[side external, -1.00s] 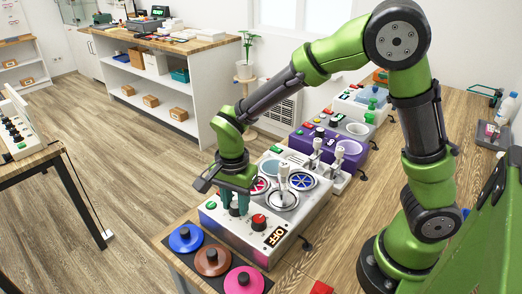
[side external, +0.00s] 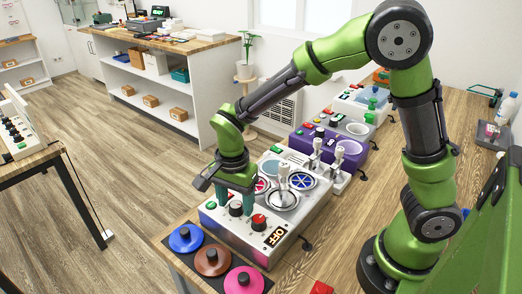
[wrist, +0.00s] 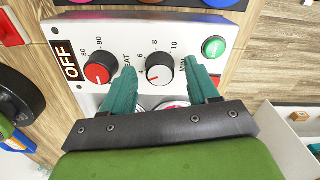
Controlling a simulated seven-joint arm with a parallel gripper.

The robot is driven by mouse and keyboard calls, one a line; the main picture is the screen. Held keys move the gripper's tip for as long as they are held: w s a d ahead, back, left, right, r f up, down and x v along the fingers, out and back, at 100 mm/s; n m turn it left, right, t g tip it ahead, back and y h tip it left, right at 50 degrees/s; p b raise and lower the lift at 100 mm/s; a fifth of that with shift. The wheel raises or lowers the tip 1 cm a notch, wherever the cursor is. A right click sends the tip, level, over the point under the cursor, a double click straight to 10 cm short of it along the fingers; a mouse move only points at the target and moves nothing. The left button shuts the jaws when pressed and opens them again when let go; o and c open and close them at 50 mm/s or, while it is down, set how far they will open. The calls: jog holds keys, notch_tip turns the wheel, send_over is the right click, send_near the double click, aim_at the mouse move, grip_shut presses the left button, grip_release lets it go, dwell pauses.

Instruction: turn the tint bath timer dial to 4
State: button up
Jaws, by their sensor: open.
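The tint bath timer dial is a black knob with a white face (wrist: 159,70), marked 4, 6, 8, 10 and MIN. Its small red pointer mark is at the lower left of the face, close to the 4; the exact reading is too small to tell. The dial also shows as a dark knob in the side view (side external: 236,209). My gripper (wrist: 162,78) is open, with one green finger on each side of the dial and gaps showing between them. In the side view, my gripper (side external: 235,203) is low over the panel of the silver machine (side external: 225,225).
A red HEAT dial (wrist: 98,70) is left of my fingers in the wrist view, beside an OFF display (wrist: 68,60). A green button (wrist: 213,47) is at the right. Levers (side external: 283,178) stand behind my gripper. Coloured round discs (side external: 212,260) lie in front.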

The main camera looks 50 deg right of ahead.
aim_at(234, 203)
notch_tip(234, 203, up, 17)
jog(key=shift+f, duration=0.15)
dwell(0.5)
jog(key=s+d+n+t+y, duration=0.2)
jog(key=s+d+n+t, duration=0.5)
jog(key=s+n, duration=0.4)
jog(key=shift+s+d, duration=0.6)
jog(key=shift+d, duration=0.1)
jog(key=shift+f, duration=0.1)
